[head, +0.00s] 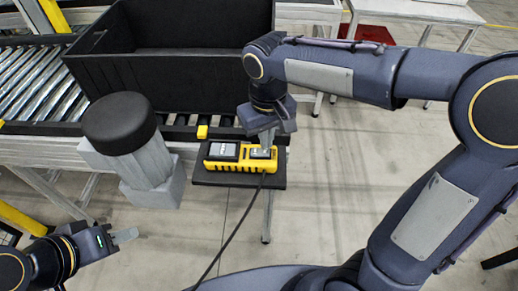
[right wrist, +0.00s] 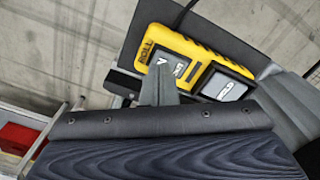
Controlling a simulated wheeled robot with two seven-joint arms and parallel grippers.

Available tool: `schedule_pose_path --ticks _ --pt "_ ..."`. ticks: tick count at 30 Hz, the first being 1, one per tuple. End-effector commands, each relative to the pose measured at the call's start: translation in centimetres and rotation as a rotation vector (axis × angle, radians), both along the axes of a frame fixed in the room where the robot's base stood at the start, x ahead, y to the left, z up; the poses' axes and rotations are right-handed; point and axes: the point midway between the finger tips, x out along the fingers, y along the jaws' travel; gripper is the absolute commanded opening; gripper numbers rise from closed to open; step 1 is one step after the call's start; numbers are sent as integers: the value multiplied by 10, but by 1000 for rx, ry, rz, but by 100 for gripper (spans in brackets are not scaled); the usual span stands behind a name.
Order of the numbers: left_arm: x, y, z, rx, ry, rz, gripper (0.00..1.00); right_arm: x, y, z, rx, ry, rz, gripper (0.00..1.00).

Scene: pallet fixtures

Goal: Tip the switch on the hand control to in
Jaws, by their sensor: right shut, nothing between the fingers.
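The yellow hand control (head: 241,164) lies on a small black shelf (head: 215,178) at the front of the conveyor. It has two panels on top, and a black cable runs from it toward me. It also shows in the right wrist view (right wrist: 194,48), with a dark and a grey panel. My right gripper (head: 266,146) is shut and empty, pointing down over the control's right panel. Its fingertips (right wrist: 163,70) overlap that panel; I cannot tell whether they touch. The switch's position is hidden or too small to read. My left gripper (head: 125,236) is away at lower left, its jaw state unclear.
A large black crate (head: 165,85) stands on the roller conveyor (head: 32,78) behind the shelf. A grey post with a black round top (head: 119,124) stands just left of the control. A table (head: 415,12) is at the back right. Open floor lies in front.

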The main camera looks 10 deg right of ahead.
Motion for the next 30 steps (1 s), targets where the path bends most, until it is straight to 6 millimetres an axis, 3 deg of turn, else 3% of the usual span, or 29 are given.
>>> schedule_pose_path --ticks 30 --pt "0 0 -5 0 0 0 36 0 0 -8 0 0 0 0"
